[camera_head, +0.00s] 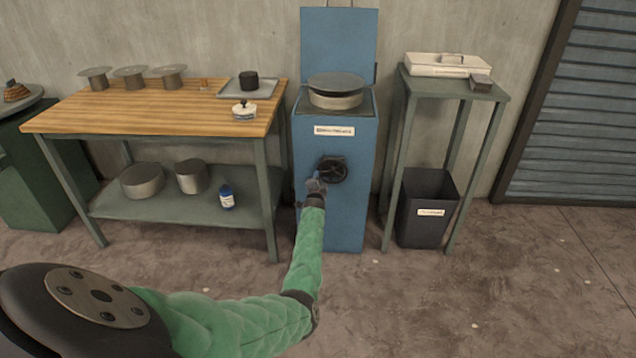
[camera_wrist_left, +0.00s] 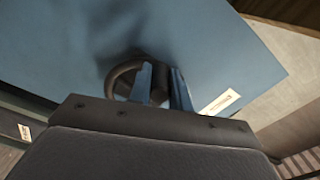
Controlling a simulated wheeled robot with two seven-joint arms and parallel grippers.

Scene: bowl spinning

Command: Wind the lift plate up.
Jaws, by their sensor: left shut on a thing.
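A blue cabinet (camera_head: 337,221) stands against the wall, with a white label on its front. A round grey plate (camera_head: 336,84) sits on a pale round base at its top, in front of a raised blue back panel. A black handwheel (camera_head: 333,169) is on the cabinet's front; it also shows in the left wrist view (camera_wrist_left: 122,78). The exact contact is partly hidden. My right gripper is not in view.
A wooden-topped workbench (camera_head: 150,108) with several pans and a tray (camera_head: 228,92) stands at the left. A green stand (camera_head: 486,90) with a white case (camera_head: 448,64) and a black bin (camera_head: 427,207) stands close on the right. The floor in front is clear.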

